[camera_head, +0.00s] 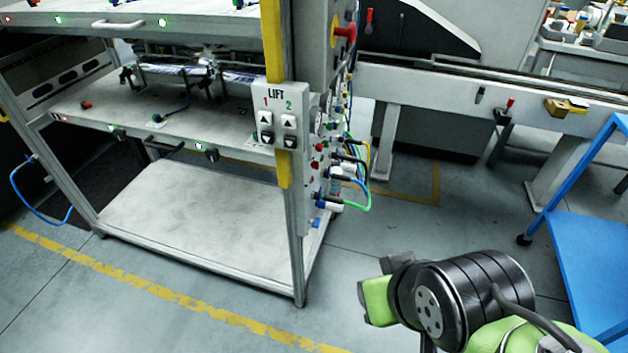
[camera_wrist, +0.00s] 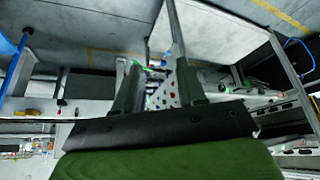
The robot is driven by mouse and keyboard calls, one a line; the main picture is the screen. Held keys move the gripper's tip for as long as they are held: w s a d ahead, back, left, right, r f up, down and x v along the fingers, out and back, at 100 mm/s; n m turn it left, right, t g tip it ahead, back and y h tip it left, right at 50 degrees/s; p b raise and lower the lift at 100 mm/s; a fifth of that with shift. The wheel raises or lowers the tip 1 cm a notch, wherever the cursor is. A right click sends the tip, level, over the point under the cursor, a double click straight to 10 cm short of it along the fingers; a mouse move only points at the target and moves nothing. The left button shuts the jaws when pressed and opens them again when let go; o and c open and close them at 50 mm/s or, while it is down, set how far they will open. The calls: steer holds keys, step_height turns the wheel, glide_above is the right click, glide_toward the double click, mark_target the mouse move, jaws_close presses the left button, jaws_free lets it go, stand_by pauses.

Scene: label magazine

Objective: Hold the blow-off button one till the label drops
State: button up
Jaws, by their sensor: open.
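The side panel (camera_head: 322,165) of the machine frame carries small red, green and blue buttons and fittings. Its labels are too small to read, so I cannot tell which one is blow-off button one. In the wrist view, which is turned over, the panel (camera_wrist: 170,88) shows between my fingers and beyond them. My gripper (camera_wrist: 157,85) is open and empty, its two dark fingers well apart. It looks clear of the panel. In the head view my arm's wrist is at the lower right, right of the panel, and the fingertips cannot be made out.
A LIFT switch box (camera_head: 278,117) with columns 1 and 2 sits on the frame's front post. Hoses (camera_head: 360,180) loop out from the panel. A red-and-yellow knob (camera_head: 345,33) juts out above. A blue cart (camera_head: 590,245) stands at right. The floor between is open.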

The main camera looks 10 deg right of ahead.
jaws_close()
stand_by(1.5)
